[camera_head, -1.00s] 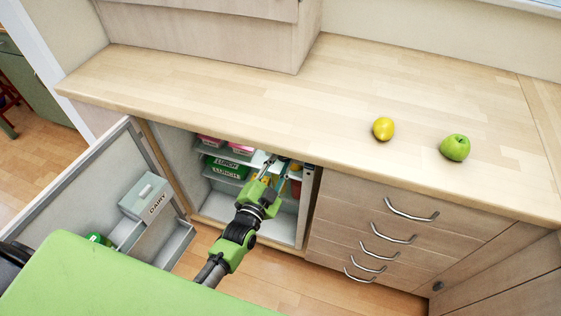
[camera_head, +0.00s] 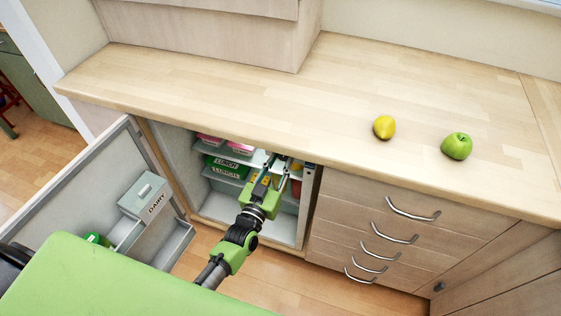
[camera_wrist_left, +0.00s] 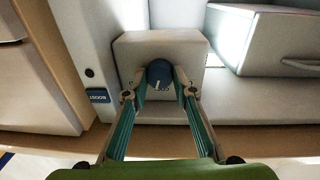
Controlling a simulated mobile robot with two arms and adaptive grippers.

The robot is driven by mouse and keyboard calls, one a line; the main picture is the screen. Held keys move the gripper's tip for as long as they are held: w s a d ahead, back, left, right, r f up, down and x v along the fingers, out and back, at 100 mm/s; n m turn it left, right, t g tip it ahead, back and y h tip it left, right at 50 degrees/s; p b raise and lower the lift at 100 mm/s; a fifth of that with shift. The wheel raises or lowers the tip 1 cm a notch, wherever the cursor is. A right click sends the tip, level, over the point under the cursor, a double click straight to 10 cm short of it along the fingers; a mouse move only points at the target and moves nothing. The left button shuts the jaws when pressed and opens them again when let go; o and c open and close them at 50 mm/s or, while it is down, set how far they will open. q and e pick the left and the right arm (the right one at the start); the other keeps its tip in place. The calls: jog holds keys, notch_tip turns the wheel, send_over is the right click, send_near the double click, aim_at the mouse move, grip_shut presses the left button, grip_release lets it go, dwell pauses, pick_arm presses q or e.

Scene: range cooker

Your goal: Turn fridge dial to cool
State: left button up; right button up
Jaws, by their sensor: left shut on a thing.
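The fridge dial (camera_wrist_left: 160,73) is a dark blue round knob with a white mark, on the face of a grey box (camera_wrist_left: 135,48) in the left wrist view. The mark points toward the bottom of that picture. My left gripper (camera_wrist_left: 160,86) has one fingertip on each side of the knob and is shut on it. In the head view my left gripper (camera_head: 270,167) reaches into the upper right of the open fridge, and the dial cannot be made out there. The dial's scale is not readable. My right gripper is not in view.
The open fridge door (camera_head: 75,185) stands at the left with a dairy box (camera_head: 146,195). Green lunch packs (camera_head: 226,167) sit on a fridge shelf. The wooden worktop (camera_head: 260,95) overhangs the fridge.

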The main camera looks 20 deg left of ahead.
pick_arm(q)
jog(key=shift+n, duration=1.5)
jog(key=o, duration=1.1)
jog(key=shift+s, duration=0.1)
jog(key=s, duration=1.1)
jog(key=shift+s+a+f, duration=0.4)
